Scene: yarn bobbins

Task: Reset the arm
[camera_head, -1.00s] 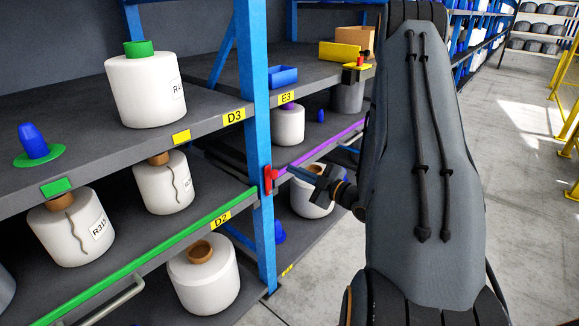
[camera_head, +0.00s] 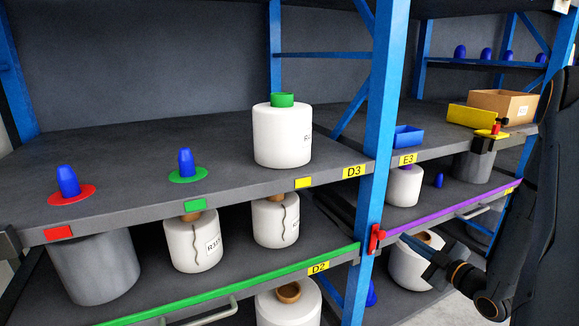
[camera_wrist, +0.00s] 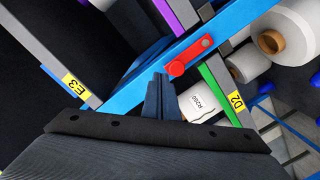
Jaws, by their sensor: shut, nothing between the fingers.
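My gripper (camera_head: 409,242) points left toward the blue rack post (camera_head: 383,130), near the red latch (camera_head: 376,239) on that post. Its blue-grey fingers are together and hold nothing. In the wrist view the shut fingers (camera_wrist: 160,97) point at the blue post, just below the red latch (camera_wrist: 189,54). Whether the fingertips touch the latch or the post I cannot tell. My dark arm fills the right edge of the head view.
The D3 shelf (camera_head: 120,172) holds a white bobbin with a green core (camera_head: 282,135) and blue cones on red and green discs. Several white bobbins stand below. A blue tray (camera_head: 408,136), cardboard box (camera_head: 503,104) and yellow bin (camera_head: 470,116) stand on the E3 side.

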